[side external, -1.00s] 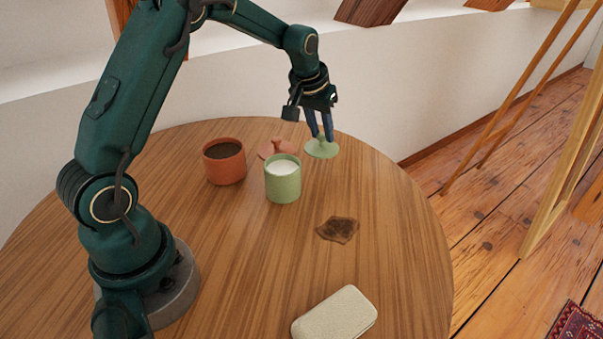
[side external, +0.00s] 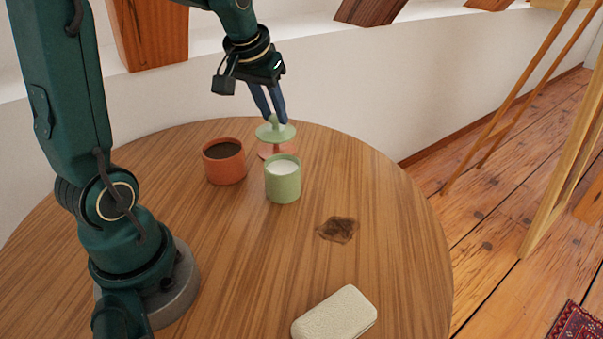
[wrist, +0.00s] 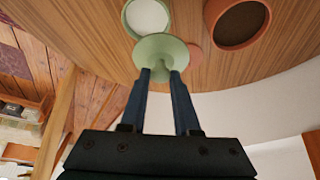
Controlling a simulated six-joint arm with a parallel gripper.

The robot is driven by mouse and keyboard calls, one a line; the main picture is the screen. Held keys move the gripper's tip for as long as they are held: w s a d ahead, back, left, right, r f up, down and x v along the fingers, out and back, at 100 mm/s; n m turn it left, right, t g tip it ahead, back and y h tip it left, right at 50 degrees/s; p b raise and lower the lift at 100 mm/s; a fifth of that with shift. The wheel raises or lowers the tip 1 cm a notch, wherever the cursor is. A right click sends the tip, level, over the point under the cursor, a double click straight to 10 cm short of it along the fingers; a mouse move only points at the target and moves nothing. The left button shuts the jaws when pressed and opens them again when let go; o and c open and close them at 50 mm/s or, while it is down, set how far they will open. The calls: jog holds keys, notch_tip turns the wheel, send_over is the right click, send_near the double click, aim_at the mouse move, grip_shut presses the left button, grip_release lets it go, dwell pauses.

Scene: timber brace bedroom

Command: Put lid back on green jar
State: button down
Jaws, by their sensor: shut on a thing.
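The green jar (side external: 283,183) stands upright and open on the round table, with white contents showing at its top. It also shows in the wrist view (wrist: 147,18). My gripper (side external: 276,118) is shut on the knob of the green lid (side external: 275,134). The lid is held level in the air, behind the green jar in the side view, and it partly hides the terracotta lid (side external: 268,152). In the wrist view the green lid (wrist: 160,52) sits between my fingertips (wrist: 160,74), close to the jar in the picture and overlapping its edge.
A terracotta jar (side external: 225,163) with dark contents stands open, left of the green jar. A white wall (side external: 390,100) rises behind the table.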

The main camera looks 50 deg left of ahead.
aim_at(279, 141)
jog(key=d, duration=0.1)
jog(key=r, duration=0.1)
jog(key=s+d, duration=0.1)
jog(key=shift+d+r+m, duration=0.25)
jog(key=shift+d+m, duration=0.05)
jog(key=shift+d, duration=0.05)
jog(key=shift+d+r, duration=0.2)
jog(key=shift+d, duration=0.05)
jog(key=shift+f, duration=3.15)
jog(key=shift+f, duration=0.2)
jog(key=shift+c, duration=0.4)
grip_release()
jog(key=shift+w+r, duration=0.1)
jog(key=shift+r, duration=3.45)
